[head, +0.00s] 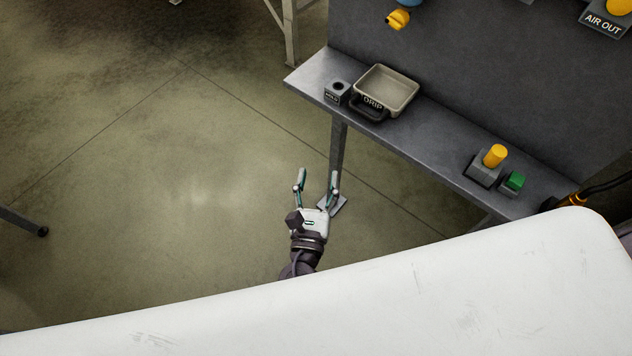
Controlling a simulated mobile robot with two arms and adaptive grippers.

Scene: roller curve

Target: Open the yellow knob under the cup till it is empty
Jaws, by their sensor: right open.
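The yellow knob (398,19) is near the top of the head view, in front of the dark panel. Just above it is the bottom of a blue cup (409,2), cut off by the top edge, so its contents cannot be seen. My right gripper (318,178) is open and empty, with its two fingers apart and pointing up in the picture. It is over the floor, below and left of the knob and apart from the shelf. My left gripper is not in view.
A tray (412,88) marked DRIP, with a dark handle, sits on the grey shelf (445,135) below the knob. A small grey block (336,92) stands left of it. A yellow button (495,156) and green button (515,181) are to the right.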

